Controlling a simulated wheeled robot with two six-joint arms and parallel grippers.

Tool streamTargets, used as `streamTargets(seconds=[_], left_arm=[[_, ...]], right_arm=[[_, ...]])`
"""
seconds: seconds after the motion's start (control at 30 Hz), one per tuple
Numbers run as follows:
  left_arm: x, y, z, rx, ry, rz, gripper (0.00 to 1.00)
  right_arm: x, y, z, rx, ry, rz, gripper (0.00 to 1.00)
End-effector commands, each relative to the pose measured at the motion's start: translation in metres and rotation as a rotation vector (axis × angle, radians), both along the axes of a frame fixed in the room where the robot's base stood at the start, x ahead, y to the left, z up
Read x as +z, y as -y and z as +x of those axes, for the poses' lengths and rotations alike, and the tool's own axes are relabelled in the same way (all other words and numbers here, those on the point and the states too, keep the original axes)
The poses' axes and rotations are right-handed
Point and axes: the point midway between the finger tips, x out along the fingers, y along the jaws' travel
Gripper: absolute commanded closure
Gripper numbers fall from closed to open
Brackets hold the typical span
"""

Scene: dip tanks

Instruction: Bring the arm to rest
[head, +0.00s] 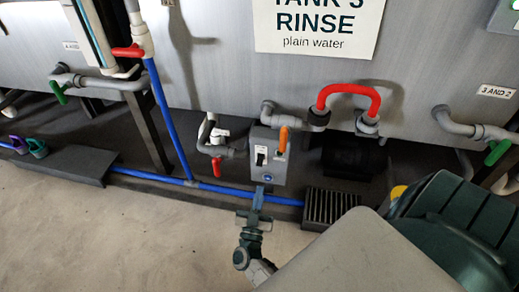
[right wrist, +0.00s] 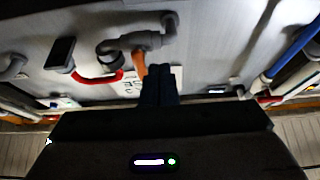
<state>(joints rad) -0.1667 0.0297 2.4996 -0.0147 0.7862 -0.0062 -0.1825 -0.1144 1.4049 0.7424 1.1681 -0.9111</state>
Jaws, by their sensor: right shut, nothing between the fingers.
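My right gripper (head: 258,197) reaches up from the lower middle of the head view. Its fingers are shut and empty, just below a grey switch box (head: 265,175) with a black switch (head: 261,155) and an orange lever (head: 283,140). In the right wrist view the dark fingers (right wrist: 162,72) are together and overlap the box in the picture, beside the orange lever (right wrist: 140,63). I cannot tell whether they touch the box. My left gripper is not in view.
A grey tank (head: 220,75) with a "RINSE" sign (head: 315,22) fills the back. A red pipe loop (head: 348,88), blue pipe (head: 168,118) and valves run along its front. A black grate (head: 331,206) lies right of the gripper. The floor (head: 110,230) at left is clear.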

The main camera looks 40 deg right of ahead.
Motion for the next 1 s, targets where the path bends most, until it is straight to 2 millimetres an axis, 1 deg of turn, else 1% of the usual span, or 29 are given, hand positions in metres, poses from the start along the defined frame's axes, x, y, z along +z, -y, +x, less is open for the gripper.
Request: streamTargets(seconds=[0.1,0.2,0.7,0.77,0.83,0.87,0.97,1.0], left_arm=[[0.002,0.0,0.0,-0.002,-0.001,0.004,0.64],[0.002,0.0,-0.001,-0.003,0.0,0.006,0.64],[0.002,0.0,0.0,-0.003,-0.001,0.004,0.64],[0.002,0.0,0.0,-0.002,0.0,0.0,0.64],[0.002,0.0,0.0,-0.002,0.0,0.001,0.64],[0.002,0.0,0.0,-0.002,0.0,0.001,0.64],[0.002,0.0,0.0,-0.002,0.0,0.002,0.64],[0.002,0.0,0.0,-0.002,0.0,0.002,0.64]], right_arm=[[0.001,-0.005,-0.008,0.0,0.0,0.0,1.0],[0.001,-0.007,-0.01,0.001,0.0,-0.001,1.0],[0.001,-0.006,-0.01,0.0,0.001,-0.001,1.0],[0.004,-0.006,-0.009,0.003,0.007,-0.002,1.0],[0.016,-0.006,-0.006,0.019,0.038,-0.009,1.0],[0.025,-0.005,-0.003,0.032,0.062,-0.012,1.0],[0.075,-0.005,0.005,0.101,0.187,-0.041,1.0],[0.102,-0.006,0.007,0.141,0.25,-0.058,1.0]])
